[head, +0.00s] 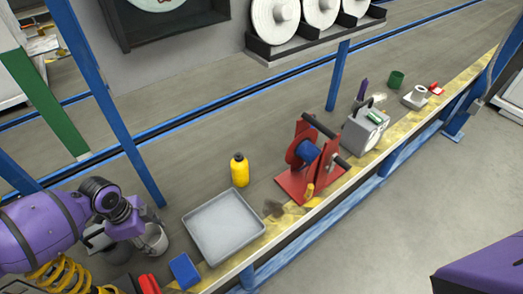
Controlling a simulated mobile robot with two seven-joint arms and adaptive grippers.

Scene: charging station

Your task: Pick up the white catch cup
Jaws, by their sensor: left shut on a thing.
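The white catch cup (155,241) is at the lower left of the head view, a light grey-white bucket shape beside the grey tray. My left gripper (138,228) reaches in from the left and is shut on the cup at its near-left side. The fingers and part of the cup are hidden by the purple wrist. Whether the cup touches the bench cannot be told. My right gripper is not in view.
A grey tray (224,227), a blue box (185,270), and a yellow bottle (240,171) stand to the right of the cup. Further right are a red stand with a blue spool (307,150) and a grey machine (365,130). A blue post (112,110) rises behind the cup.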

